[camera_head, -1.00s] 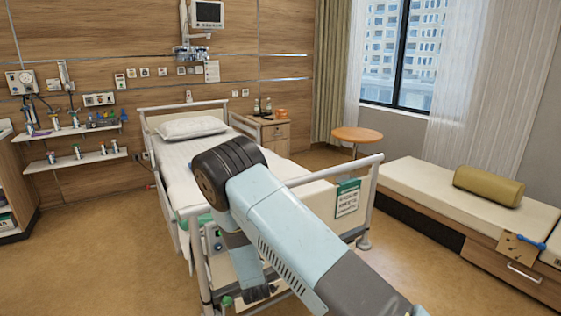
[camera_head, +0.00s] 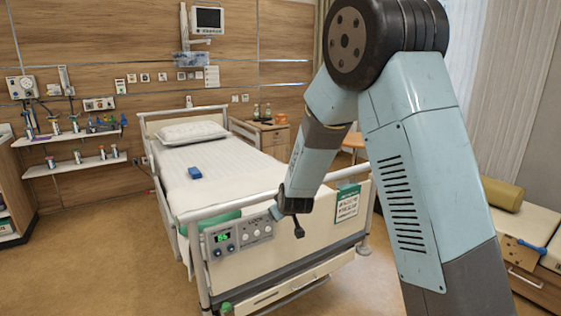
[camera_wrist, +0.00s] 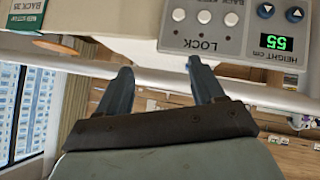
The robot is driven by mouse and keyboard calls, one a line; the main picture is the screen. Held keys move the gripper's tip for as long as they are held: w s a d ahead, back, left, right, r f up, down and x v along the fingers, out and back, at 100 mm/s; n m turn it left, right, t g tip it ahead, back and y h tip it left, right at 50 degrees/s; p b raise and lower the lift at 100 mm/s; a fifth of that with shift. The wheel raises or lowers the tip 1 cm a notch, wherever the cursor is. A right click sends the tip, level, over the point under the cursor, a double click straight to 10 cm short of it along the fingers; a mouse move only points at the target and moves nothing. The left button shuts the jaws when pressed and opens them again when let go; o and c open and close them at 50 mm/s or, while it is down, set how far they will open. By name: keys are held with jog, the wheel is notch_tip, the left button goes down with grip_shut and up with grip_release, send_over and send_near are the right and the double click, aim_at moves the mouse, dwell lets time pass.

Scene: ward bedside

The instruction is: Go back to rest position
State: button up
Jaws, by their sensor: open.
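My gripper (camera_head: 291,212) hangs at the foot end of the hospital bed, in front of its footboard, with my arm raised and bent above it. In the wrist view my gripper (camera_wrist: 159,68) shows two dark fingers spread apart with nothing between them. The bed's control panel (camera_head: 238,236), with knobs, buttons and a green lit display, is just left of my gripper. The panel (camera_wrist: 235,28) also shows upside down in the wrist view, beyond the fingertips. I cannot tell any contact with it.
The floor (camera_head: 100,260) left of the bed is clear.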

jog(key=s+d+r+m+g, duration=0.2)
jog(key=s+d+r+m, duration=0.1)
jog(key=s+d+r, duration=1.2)
jog(key=s+d+r+m+g+h, duration=0.1)
jog(key=s+d+r+m, duration=0.1)
jog(key=s, duration=0.9)
jog(key=s+d+r+m+g+h, duration=0.1)
jog(key=s+d+r, duration=0.4)
jog(key=s, duration=0.7)
jog(key=shift+d+m, duration=0.5)
jog(key=shift+m, duration=0.2)
